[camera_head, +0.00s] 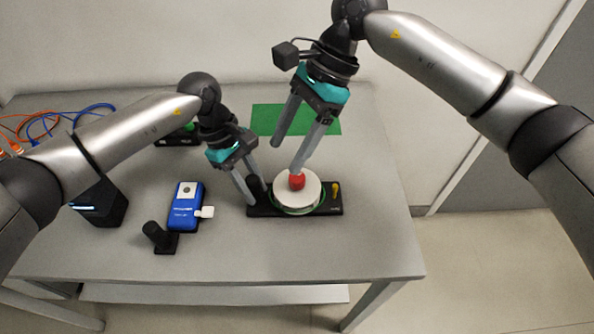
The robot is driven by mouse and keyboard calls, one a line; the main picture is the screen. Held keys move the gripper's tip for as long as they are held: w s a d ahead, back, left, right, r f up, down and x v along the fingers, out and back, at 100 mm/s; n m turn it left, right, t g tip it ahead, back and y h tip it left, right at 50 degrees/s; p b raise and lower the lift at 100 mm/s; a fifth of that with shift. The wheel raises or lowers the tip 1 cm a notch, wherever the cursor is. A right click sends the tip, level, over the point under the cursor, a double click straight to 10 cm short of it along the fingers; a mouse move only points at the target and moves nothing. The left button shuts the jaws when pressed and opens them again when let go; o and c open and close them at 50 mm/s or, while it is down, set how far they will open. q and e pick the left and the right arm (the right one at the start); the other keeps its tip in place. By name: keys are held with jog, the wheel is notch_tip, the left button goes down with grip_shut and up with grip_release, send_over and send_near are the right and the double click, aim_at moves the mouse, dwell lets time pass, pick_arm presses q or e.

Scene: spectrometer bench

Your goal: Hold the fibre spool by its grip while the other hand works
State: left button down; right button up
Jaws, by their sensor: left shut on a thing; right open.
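The fibre spool (312,203) is a white disc with a red knob (297,182) on top and green fibre around its lower edge. It sits on a black base (265,211) with a small yellow piece (336,189) at the right end. My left gripper (254,195) is shut on the black upright grip (259,189) at the base's left end; its fingers partly hide the grip. My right gripper (287,156) is open above the spool, one fingertip close to the red knob. I cannot tell whether that fingertip touches it.
A blue handheld device (186,207) with a white piece at its side lies left of the base. A black post (157,236) stands in front of it. A black box (101,206) and coloured cables (50,122) are farther left. A green mat (328,122) lies behind. The table's front right is clear.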

jog(key=y, duration=0.2)
jog(key=m+t+y, duration=0.3)
jog(key=m+y, duration=0.2)
jog(key=y, duration=0.1)
send_near(298, 177)
jog(key=x, duration=1)
jog(key=shift+a, duration=0.15)
grip_shut()
